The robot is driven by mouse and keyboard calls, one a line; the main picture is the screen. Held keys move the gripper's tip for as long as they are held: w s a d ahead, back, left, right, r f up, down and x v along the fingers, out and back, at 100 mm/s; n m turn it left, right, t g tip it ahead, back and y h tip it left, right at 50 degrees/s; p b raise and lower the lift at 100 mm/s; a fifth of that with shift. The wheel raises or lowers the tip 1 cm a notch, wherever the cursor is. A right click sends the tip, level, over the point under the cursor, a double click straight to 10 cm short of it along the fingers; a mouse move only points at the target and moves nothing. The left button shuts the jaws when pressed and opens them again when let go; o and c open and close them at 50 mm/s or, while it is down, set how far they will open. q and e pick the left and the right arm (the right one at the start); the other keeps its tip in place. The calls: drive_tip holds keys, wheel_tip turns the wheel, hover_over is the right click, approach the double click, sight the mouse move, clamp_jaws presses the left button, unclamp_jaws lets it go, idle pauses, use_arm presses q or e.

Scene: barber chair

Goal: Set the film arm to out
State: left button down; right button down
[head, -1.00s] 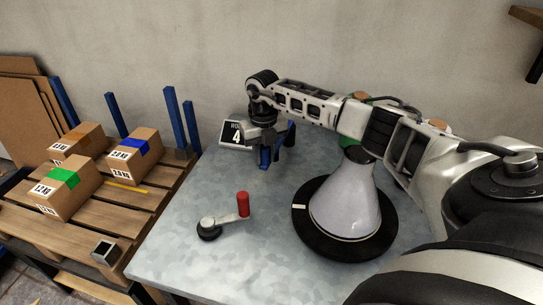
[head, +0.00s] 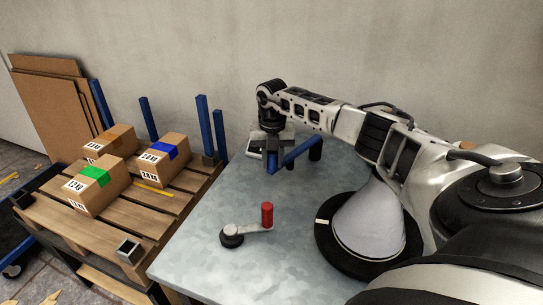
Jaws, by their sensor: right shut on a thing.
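The blue bar that I take for the film arm (head: 298,152) runs from my right gripper (head: 271,160) to the right, toward a short black post (head: 315,148) at the back of the grey table. My right gripper reaches in from the right and points down. It is shut at the left end of the blue bar; its fingertips are small and partly hidden, so the exact hold is hard to see. My left gripper is not in view.
A crank with a red handle (head: 267,214) stands at the front of the grey table (head: 200,258). A pale cone (head: 368,228) stands on a black disc (head: 330,246) under my right arm. A pallet (head: 150,205) with several boxes is at the left.

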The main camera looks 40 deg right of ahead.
drive_tip(key=c, duration=1.2)
unclamp_jaws()
drive_tip(key=shift+w, duration=0.25)
drive_tip(key=shift+o, duration=0.2)
drive_tip(key=shift+r, duration=0.1)
wheel_tip(320, 180, up, 16)
